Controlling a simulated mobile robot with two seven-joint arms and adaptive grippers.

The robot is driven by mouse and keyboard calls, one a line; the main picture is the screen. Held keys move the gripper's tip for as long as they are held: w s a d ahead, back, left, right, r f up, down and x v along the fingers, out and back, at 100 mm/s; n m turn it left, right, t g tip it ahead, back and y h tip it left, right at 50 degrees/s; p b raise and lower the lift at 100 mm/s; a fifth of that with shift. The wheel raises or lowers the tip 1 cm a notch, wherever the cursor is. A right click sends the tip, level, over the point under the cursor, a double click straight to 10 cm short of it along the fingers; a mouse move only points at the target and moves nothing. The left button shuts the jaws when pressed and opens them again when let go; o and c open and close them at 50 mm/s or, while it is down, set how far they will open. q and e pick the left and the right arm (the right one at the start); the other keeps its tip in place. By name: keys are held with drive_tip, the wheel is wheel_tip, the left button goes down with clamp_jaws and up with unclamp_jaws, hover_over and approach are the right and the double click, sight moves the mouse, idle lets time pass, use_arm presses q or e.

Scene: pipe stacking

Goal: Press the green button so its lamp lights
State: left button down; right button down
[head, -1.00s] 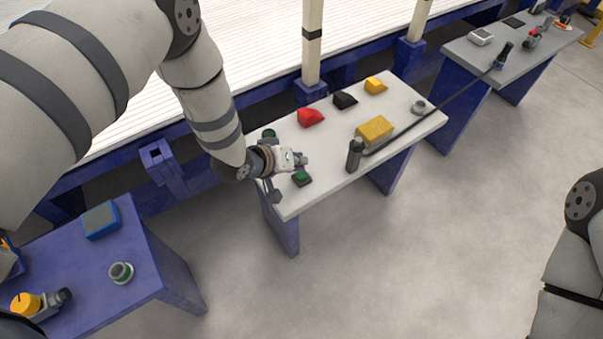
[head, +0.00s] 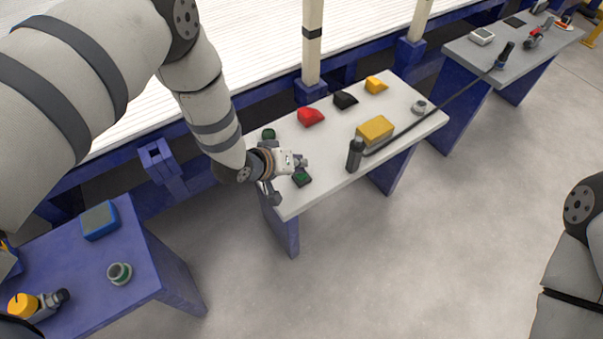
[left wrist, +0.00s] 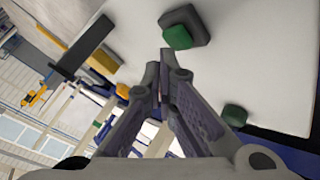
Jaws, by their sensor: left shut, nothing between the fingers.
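The green button (head: 301,179) sits in a dark square housing near the left front edge of the grey table; it shows in the left wrist view too (left wrist: 178,37). A second green piece, seemingly the lamp (head: 268,133), is by the table's back left corner, and also in the left wrist view (left wrist: 234,115); it looks dark green, with no clear glow. My left gripper (head: 303,162) is shut and empty, just beside the button on its far side. In the left wrist view its closed fingertips (left wrist: 160,62) appear just below the button housing; contact is not visible. My right gripper is out of view.
The grey table (head: 330,180) also carries red (head: 311,117), black (head: 345,99) and yellow (head: 376,85) wedges, a yellow block (head: 375,129) and a dark upright cylinder (head: 355,155) with a long rod. A blue table (head: 150,265) stands at lower left.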

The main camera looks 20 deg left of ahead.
use_arm(q)
drive_tip(key=shift+f, duration=0.55)
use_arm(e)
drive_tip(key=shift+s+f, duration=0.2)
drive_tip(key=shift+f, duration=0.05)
use_arm(q)
drive_tip(key=shift+r, duration=0.15)
drive_tip(key=shift+r+p, duration=0.3)
drive_tip(key=shift+r, duration=0.55)
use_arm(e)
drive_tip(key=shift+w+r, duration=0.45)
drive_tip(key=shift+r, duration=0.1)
use_arm(q)
drive_tip(key=shift+r, duration=0.1)
